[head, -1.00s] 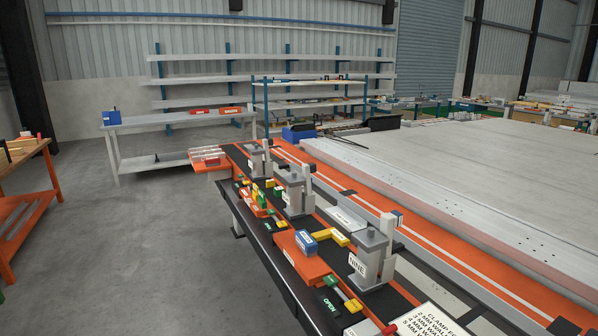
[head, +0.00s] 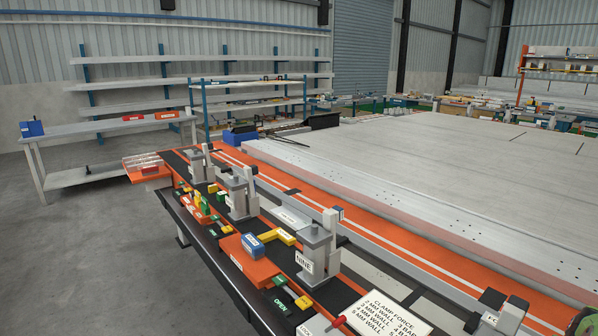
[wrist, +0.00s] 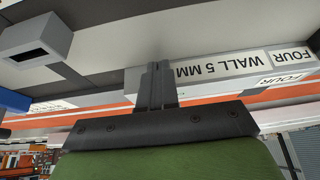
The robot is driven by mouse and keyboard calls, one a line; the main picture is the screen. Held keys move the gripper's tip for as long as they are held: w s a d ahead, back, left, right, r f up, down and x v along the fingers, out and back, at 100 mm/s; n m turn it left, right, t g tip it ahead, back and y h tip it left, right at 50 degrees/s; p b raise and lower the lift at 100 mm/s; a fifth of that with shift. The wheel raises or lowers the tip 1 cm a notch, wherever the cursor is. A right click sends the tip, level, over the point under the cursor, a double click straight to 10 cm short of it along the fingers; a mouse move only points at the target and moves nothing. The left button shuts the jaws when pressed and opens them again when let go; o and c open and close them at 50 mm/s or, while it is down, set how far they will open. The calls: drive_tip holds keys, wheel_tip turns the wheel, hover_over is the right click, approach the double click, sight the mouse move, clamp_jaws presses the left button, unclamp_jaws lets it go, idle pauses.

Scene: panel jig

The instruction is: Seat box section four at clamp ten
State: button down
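A pale plate or block marked FOUR, WALL 5 MM (wrist: 225,68) lies behind and beside the fingers; touching cannot be told. A smaller FOUR label (wrist: 286,78) shows below it. A grey hollow block (wrist: 50,35) with a dark opening shows at upper left. In the head view a grey piece (head: 510,312) with a partly readable label stands at lower right. I cannot make out a label for clamp ten. My gripper's fingers are outside the head view.
The clamp labelled NINE (head: 317,258) stands on the orange-and-black bench, with two similar clamps (head: 240,195) behind it. A blue block (head: 253,246), a yellow piece (head: 280,236) and a clamp force card (head: 385,318) are nearby. A large pale panel (head: 400,165) fills the right. Floor at left is clear.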

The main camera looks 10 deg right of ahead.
drive_tip(key=shift+s+a+b, duration=0.15)
drive_tip(key=shift+b, duration=0.2)
drive_tip(key=shift+s+a, duration=0.25)
drive_tip(key=shift+a, duration=0.35)
wheel_tip(320, 180, up, 8)
drive_tip(key=p, duration=0.5)
